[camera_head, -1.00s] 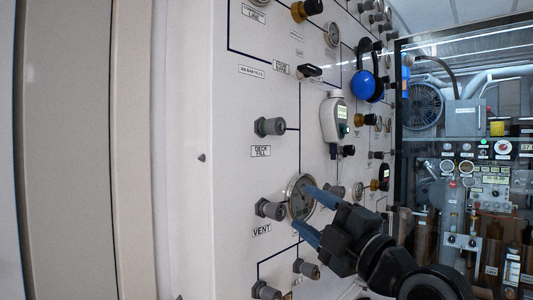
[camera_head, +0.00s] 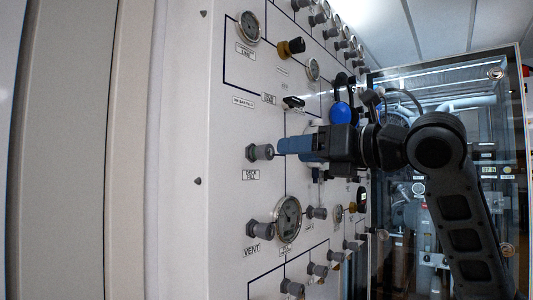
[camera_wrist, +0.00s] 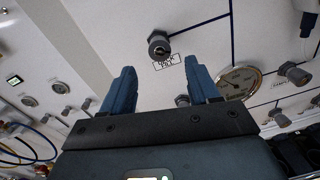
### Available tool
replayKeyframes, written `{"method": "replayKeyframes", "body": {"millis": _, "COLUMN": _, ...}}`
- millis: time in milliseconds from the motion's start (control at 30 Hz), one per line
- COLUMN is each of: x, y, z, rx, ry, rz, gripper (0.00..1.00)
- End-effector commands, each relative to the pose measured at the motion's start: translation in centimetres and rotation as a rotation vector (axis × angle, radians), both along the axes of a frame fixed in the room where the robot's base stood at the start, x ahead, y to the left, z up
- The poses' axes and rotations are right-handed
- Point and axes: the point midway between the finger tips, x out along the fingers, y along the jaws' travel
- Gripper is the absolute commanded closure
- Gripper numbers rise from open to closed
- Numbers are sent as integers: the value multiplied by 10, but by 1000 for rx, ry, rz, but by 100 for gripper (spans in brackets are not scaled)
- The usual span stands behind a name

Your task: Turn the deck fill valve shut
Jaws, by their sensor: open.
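The deck fill valve (camera_head: 260,152) is a grey round knob standing out from the white panel, with a DECK FILL label (camera_head: 251,174) below it. In the wrist view the valve (camera_wrist: 158,43) sits beyond the fingertips, roughly centred between them, its label beside it. My gripper (camera_head: 281,146) has blue fingers and points left at the knob, level with it. In the wrist view my gripper (camera_wrist: 162,72) is open, with nothing held between the fingers. The fingertips appear just short of the knob; whether they touch cannot be told. The knob's turn position is unclear.
A round gauge (camera_head: 287,219) and the VENT knob (camera_head: 259,229) are below. A black handle (camera_head: 293,103) and a brass-based knob (camera_head: 291,47) are above. A blue ball-shaped part (camera_head: 342,113) hangs further along the panel. A glass-fronted cabinet (camera_head: 445,75) stands at right, behind my arm.

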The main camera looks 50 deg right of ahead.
Motion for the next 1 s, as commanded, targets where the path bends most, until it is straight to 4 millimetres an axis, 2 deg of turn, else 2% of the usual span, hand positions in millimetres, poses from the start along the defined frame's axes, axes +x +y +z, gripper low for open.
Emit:
{"method": "replayKeyframes", "body": {"millis": 300, "x": 46, "y": 0, "z": 1, "rx": 5, "ry": 1, "rz": 3, "gripper": 40}}
{"method": "replayKeyframes", "body": {"millis": 500, "x": 68, "y": 0, "z": 1, "rx": 5, "ry": 0, "rz": 3, "gripper": 40}}
{"method": "replayKeyframes", "body": {"millis": 867, "x": 74, "y": -1, "z": 0, "rx": 4, "ry": -1, "rz": 2, "gripper": 40}}
{"method": "replayKeyframes", "body": {"millis": 1000, "x": 74, "y": -1, "z": 0, "rx": 4, "ry": -1, "rz": 2, "gripper": 52}}
